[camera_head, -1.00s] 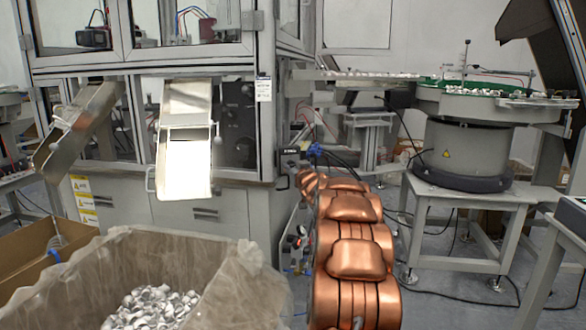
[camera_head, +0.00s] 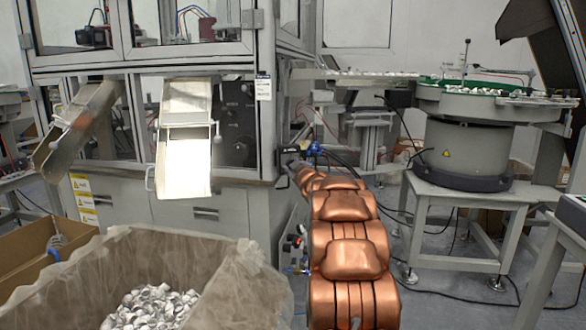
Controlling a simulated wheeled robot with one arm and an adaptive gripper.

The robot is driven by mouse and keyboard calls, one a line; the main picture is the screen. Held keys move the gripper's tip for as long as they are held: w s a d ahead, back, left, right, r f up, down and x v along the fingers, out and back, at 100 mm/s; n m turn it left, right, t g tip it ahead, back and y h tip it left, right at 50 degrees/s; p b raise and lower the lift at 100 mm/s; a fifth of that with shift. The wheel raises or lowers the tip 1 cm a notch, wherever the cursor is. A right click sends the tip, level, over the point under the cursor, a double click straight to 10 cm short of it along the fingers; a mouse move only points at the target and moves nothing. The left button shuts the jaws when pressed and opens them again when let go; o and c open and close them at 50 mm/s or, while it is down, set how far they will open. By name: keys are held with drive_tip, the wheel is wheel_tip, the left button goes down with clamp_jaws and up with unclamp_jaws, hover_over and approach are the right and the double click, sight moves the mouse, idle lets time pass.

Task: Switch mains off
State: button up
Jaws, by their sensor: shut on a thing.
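My copper-coloured arm (camera_head: 345,255) reaches from the bottom of the view toward the right front corner of the machine cabinet (camera_head: 262,110). Its far end is close to that corner, just below a small dark unit (camera_head: 289,153) with a pale marking. My gripper cannot be made out; it is hidden beyond the far arm links. I cannot pick out the mains switch or its position. A blue fitting (camera_head: 313,149) with black cables sits right of the dark unit.
A lined box (camera_head: 225,285) of white caps (camera_head: 150,308) stands at the lower left, near my arm. Metal chutes (camera_head: 186,135) hang from the cabinet. A bowl feeder (camera_head: 465,150) stands on a table at right. Cables lie on the open floor right of my arm.

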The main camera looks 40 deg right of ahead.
drive_tip(key=n+b, duration=0.4)
drive_tip(key=n, duration=0.7)
drive_tip(key=shift+n, duration=0.3)
idle(0.4)
drive_tip(key=o, duration=1.2)
drive_tip(key=shift+c, duration=0.2)
drive_tip(key=v, duration=1.2)
drive_tip(key=shift+a+r, duration=0.1)
